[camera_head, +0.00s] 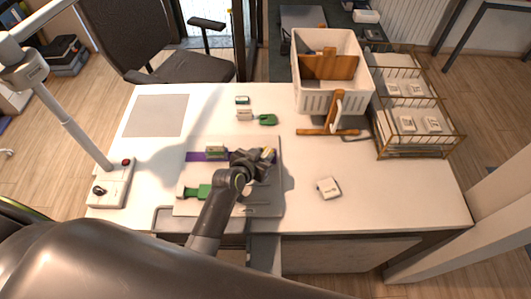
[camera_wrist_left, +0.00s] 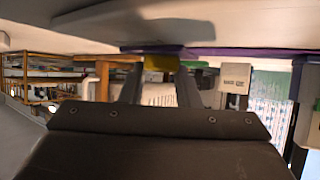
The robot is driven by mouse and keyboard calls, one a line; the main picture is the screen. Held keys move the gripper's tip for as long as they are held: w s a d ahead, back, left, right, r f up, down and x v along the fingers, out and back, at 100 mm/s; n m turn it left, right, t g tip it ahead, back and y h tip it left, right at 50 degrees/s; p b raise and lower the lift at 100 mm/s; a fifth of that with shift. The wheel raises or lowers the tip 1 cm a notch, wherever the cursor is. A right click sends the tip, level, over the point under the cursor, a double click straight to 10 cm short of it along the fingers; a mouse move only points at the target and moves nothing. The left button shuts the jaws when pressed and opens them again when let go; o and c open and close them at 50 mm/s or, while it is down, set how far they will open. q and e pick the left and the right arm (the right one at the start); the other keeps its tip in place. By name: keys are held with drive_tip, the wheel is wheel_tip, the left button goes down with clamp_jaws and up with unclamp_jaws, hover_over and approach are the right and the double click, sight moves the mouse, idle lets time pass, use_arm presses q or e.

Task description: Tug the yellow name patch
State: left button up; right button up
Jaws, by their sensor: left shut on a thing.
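The yellow name patch (camera_head: 269,154) shows at the right end of my left gripper (camera_head: 260,161), over the grey board (camera_head: 276,201). In the left wrist view the yellow patch (camera_wrist_left: 162,63) lies between the fingertips of the left gripper (camera_wrist_left: 160,73), which is shut on it. The fingers and wrist hide part of the patch and of the board. A purple strip (camera_head: 194,156) runs across the board toward the gripper, with a pale-and-green block (camera_head: 215,151) on it. A green strip (camera_head: 198,192) lies nearer the front. My right gripper is out of view.
A white basket (camera_head: 312,101) and a wire rack (camera_head: 445,141) stand at the back right. A wooden stand (camera_head: 328,132) is before the basket. A small white block (camera_head: 329,187) lies right of the board. The right front table is mostly clear.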

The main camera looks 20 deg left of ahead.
use_arm(q)
drive_tip(key=shift+w+r, duration=0.2)
drive_tip(key=shift+r, duration=0.1)
idle(0.6)
drive_tip(key=o, duration=1.1)
drive_tip(key=shift+w+f, duration=0.1)
drive_tip(key=shift+f, duration=0.15)
drive_tip(key=shift+o, duration=0.6)
drive_tip(key=shift+o, duration=1.1)
